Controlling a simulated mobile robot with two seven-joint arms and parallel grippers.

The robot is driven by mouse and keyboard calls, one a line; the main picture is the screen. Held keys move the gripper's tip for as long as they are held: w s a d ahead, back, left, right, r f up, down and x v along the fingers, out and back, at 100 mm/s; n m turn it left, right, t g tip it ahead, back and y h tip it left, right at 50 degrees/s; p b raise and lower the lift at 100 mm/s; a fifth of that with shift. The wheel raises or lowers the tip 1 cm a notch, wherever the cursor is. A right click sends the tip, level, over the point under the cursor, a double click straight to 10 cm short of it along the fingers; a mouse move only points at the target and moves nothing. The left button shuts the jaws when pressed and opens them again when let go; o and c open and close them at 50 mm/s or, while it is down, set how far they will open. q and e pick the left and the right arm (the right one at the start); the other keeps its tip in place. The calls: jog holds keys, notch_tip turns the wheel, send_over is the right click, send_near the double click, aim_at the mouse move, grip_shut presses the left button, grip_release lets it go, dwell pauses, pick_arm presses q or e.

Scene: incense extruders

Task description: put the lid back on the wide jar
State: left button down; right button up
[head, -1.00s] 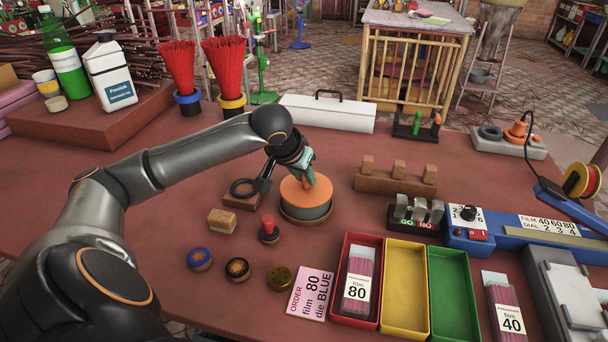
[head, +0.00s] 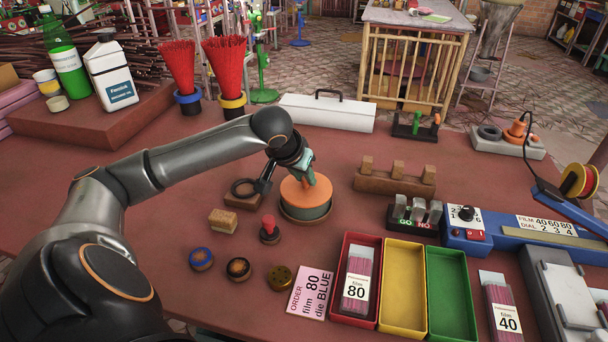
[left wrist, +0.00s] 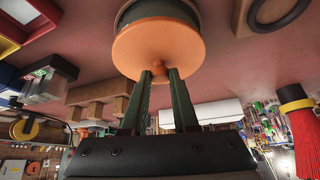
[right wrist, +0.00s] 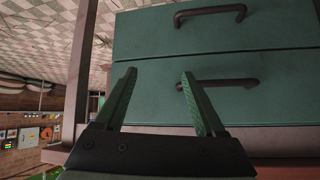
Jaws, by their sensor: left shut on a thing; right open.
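The wide jar (head: 306,212) is a squat dark green cylinder on a brown round base near the middle of the bench. Its orange lid (head: 298,193) lies flat over the jar's mouth, with no gap that I can see. In the left wrist view the lid (left wrist: 160,46) shows with its small orange knob (left wrist: 159,70), and part of the jar (left wrist: 155,12) shows beyond it. My left gripper (head: 308,181) is shut on the knob; its fingers (left wrist: 160,75) stand on either side of it. My right gripper (right wrist: 158,75) is open and empty, away from the jar.
A black ring on a wooden block (head: 243,192) and a red-handled stamp (head: 269,230) stand close left of the jar. A wooden rack (head: 395,182) is to its right. Red, yellow (head: 404,288) and green trays lie in front. Green drawers (right wrist: 225,85) face my right gripper.

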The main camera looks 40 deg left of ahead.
pick_arm(q)
jog(key=shift+f+p, duration=0.15)
jog(key=shift+p, duration=0.9)
dwell(0.9)
jog(key=shift+c, duration=0.6)
grip_release()
dwell(0.5)
